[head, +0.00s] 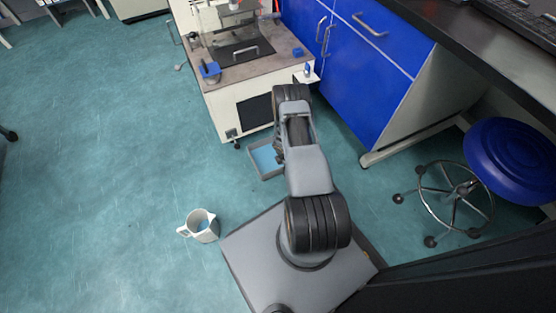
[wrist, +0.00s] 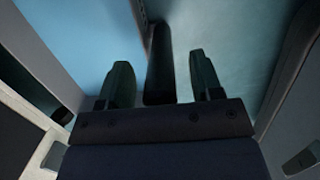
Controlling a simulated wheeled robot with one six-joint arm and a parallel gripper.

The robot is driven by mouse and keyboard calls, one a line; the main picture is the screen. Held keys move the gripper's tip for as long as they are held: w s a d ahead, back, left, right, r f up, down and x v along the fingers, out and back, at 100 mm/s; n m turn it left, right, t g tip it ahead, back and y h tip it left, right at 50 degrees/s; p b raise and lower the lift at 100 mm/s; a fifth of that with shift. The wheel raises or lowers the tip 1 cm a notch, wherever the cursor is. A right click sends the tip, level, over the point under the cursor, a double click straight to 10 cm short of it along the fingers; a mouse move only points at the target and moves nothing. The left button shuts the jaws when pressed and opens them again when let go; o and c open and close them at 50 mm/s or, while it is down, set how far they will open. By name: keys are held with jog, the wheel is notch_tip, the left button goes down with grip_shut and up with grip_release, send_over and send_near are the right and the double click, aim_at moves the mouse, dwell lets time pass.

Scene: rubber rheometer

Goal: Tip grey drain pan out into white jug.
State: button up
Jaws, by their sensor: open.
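The grey drain pan (head: 254,165) lies on the floor in front of the white machine cabinet, a light blue surface inside it. My arm hides its right side in the head view. The white jug (head: 203,226) stands on the floor to the left of my base, its handle to the left and its mouth open upward. In the wrist view my gripper (wrist: 160,80) is open. A dark upright piece, seemingly the pan's edge or handle, shows between the fingers with a gap on each side. The pan's blue inside (wrist: 95,30) is at the left.
The white cabinet (head: 240,115) with a bench-top machine stands just behind the pan. Blue cupboards (head: 365,80) are to the right. A blue stool (head: 505,160) stands at the far right under a dark counter. The floor (head: 100,170) at the left is clear.

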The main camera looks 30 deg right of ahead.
jog(key=shift+r, duration=0.1)
grip_shut()
dwell(0.4)
